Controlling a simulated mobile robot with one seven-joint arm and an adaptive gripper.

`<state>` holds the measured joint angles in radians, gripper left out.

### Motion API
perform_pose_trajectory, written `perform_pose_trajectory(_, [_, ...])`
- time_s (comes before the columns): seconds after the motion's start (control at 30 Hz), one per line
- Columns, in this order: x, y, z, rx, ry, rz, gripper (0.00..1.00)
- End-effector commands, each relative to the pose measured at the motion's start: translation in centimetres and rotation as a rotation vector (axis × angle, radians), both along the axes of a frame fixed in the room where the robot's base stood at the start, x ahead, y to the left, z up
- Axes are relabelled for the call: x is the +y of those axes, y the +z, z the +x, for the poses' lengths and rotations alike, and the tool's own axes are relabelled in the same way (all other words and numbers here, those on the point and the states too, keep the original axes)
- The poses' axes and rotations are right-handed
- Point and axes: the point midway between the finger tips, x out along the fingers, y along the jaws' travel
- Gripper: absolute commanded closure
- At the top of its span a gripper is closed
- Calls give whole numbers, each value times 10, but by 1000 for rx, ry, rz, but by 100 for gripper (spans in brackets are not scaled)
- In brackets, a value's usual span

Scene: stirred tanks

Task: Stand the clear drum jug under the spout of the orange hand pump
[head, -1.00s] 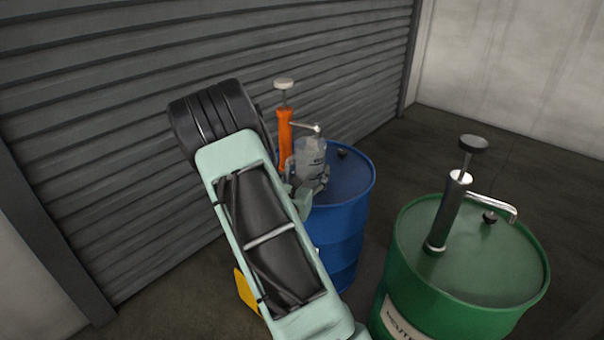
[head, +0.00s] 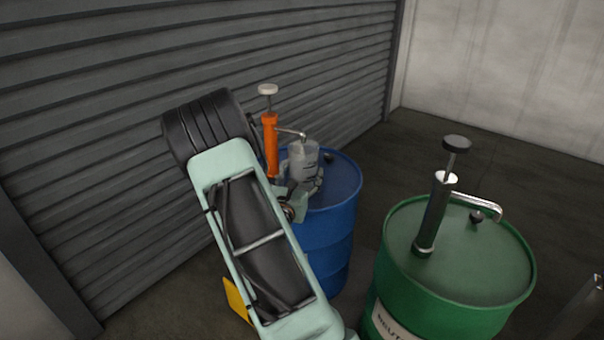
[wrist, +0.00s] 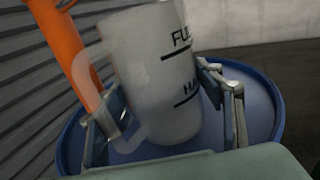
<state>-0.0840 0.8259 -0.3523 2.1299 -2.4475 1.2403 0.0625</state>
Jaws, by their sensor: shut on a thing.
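The clear drum jug (head: 303,162) is upright over the blue drum (head: 337,195) in the head view, close under the end of the spout (head: 303,136) of the orange hand pump (head: 270,145). In the wrist view the jug (wrist: 158,75) fills the middle, with its handle to the left and dark lettering on its side. The orange pump body (wrist: 68,50) stands left of it. My gripper (head: 308,185) is shut on the jug, with a finger on each side of it. Whether the jug's base touches the drum top is hidden.
A green drum (head: 455,265) with a grey hand pump (head: 434,215) stands to the right, nearer me. A ribbed shutter (head: 110,120) runs behind and left of the blue drum. Something yellow (head: 236,298) shows low behind my arm.

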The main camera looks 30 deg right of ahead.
Motion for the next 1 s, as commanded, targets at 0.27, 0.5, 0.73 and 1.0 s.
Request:
perform_pose_trajectory(0.27, [0,-4,0,-1,0,-1,72])
perform_pose_trajectory(0.5, [0,-8,0,-1,0,-1,72])
perform_pose_trajectory(0.73, [0,-11,0,-1,0,-1,72])
perform_pose_trajectory(1.0, [0,-11,0,-1,0,-1,18])
